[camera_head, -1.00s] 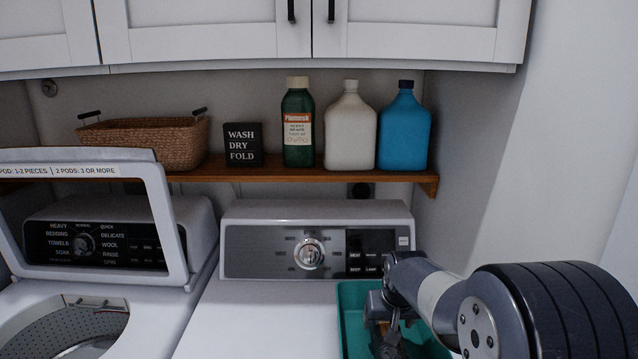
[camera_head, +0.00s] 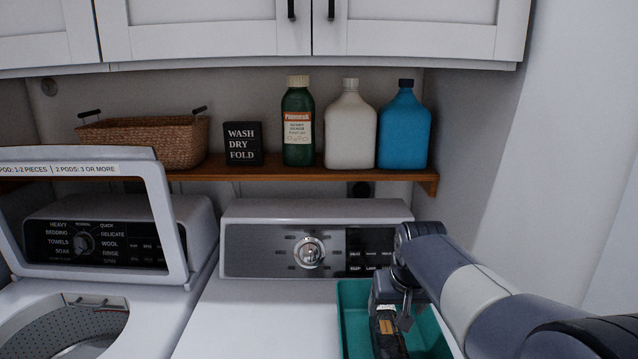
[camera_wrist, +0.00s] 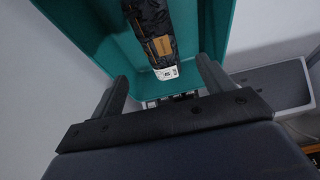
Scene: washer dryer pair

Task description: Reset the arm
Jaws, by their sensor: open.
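My gripper (camera_wrist: 163,84) is open in the wrist view, its two fingers spread wide with nothing between them. A dark item with an orange patch and a white tag (camera_wrist: 152,40) lies beyond the fingertips in a teal bin (camera_wrist: 90,32). In the head view the teal bin (camera_head: 352,315) stands on the right part of the dryer top. The dark item (camera_head: 390,338) shows inside it, just below my gripper (camera_head: 400,312). My wrist and forearm hide part of the bin, and the fingers are hard to make out in the head view.
The washer (camera_head: 90,235) at left has its lid raised. The dryer panel (camera_head: 310,250) stands behind the bin. A shelf (camera_head: 300,174) above holds a basket (camera_head: 150,140), a sign and several bottles. A wall is close on the right. The dryer top left of the bin is clear.

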